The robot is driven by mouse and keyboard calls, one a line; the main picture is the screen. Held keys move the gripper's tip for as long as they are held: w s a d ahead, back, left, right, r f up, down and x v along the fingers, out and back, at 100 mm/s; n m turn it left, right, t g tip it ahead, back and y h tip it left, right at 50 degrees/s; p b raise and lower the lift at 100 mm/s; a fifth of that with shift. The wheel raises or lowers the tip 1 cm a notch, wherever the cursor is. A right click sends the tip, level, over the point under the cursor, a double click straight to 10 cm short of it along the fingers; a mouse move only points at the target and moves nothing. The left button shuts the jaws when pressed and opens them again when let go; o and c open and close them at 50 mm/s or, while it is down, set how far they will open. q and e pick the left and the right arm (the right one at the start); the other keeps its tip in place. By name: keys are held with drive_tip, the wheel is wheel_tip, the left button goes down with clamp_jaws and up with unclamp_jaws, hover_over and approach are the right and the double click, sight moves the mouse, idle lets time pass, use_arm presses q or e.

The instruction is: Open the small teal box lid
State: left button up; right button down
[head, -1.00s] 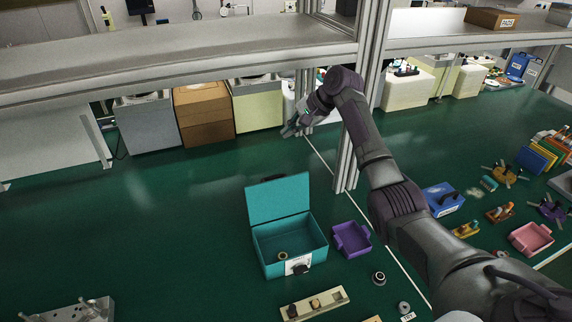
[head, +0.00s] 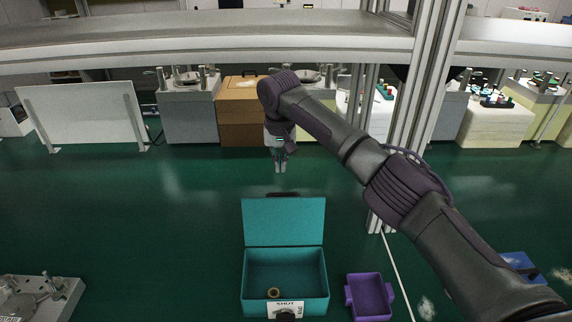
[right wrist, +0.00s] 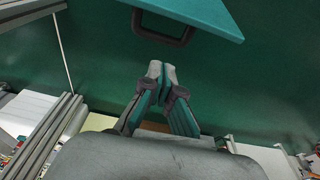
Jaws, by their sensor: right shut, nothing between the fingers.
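The small teal box (head: 286,270) stands on the green bench top at the lower middle of the head view. Its lid (head: 284,221) is raised and leans up at the back, with the inside of the box showing. A small brass-coloured ring (head: 273,293) lies inside, and a label and dark latch are on the front. My right gripper (head: 280,170) is shut and empty, pointing down behind the lid. In the right wrist view the gripper (right wrist: 160,68) is close to the lid's dark handle (right wrist: 158,32) and apart from it. My left gripper is not in view.
A purple tray (head: 370,296) sits right of the box. A metal upright (head: 420,120) and overhead shelf (head: 200,45) frame the space. A wooden box (head: 244,112) and grey machines line the back.

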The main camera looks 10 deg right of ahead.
sight(283, 216)
wheel_tip(283, 216, down, 8)
drive_tip(key=w+d+r+p, duration=0.1)
drive_tip(key=s+p, duration=0.1)
drive_tip(key=s+a+p, duration=0.1)
drive_tip(key=s+p, duration=0.1)
drive_tip(key=shift+s+r, duration=0.15)
drive_tip(key=shift+s, duration=0.15)
idle(0.3)
